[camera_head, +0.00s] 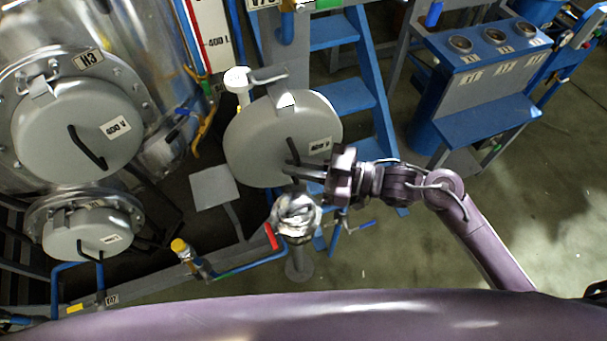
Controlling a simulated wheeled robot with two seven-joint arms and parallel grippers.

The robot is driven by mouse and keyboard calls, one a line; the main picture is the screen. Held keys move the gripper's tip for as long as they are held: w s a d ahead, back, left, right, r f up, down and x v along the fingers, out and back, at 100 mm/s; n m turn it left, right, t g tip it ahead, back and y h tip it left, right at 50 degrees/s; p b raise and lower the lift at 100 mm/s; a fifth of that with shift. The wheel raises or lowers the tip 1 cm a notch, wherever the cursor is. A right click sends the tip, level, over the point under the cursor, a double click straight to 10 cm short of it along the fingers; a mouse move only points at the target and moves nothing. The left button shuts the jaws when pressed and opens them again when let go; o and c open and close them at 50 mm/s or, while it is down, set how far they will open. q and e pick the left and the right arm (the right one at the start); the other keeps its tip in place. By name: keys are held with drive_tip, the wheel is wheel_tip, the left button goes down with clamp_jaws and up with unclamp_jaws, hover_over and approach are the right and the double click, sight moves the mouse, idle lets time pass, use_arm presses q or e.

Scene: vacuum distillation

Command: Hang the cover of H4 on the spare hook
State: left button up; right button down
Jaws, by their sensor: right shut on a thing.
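A large round grey cover (255,145) with a 400 V label hangs or is held in the middle of the head view. A small bracket (286,99) sits at its top edge. My right gripper (303,172) is shut on the cover's dark handle, near its lower right. A grey bar (266,76) beside a white-capped post (237,80) is just above the cover; I cannot tell whether they touch or whether it is the spare hook. No H4 label is readable. My left gripper is not in view.
A steel vessel with a closed cover marked H3 (75,125) stands at left, with a smaller covered port (85,235) below. Blue steps (345,97) are behind the held cover. A blue console (490,50) stands at upper right. Floor at right is clear.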

drive_tip(key=shift+w+a+b, duration=0.35)
drive_tip(key=shift+w+b, duration=0.05)
drive_tip(key=shift+w, duration=0.65)
drive_tip(key=shift+w+a+b, duration=0.35)
drive_tip(key=shift+w+b, duration=0.05)
drive_tip(key=shift+w, duration=0.7)
drive_tip(key=shift+w+a+b, duration=0.35)
drive_tip(key=shift+w+b, duration=0.05)
drive_tip(key=shift+w, duration=0.65)
drive_tip(key=shift+w+a+f, duration=0.1)
drive_tip(key=shift+w+f, duration=0.05)
drive_tip(key=shift+f+b, duration=0.95)
drive_tip(key=shift+f, duration=0.15)
drive_tip(key=c, duration=1.4)
unclamp_jaws()
drive_tip(key=shift+f, duration=0.15)
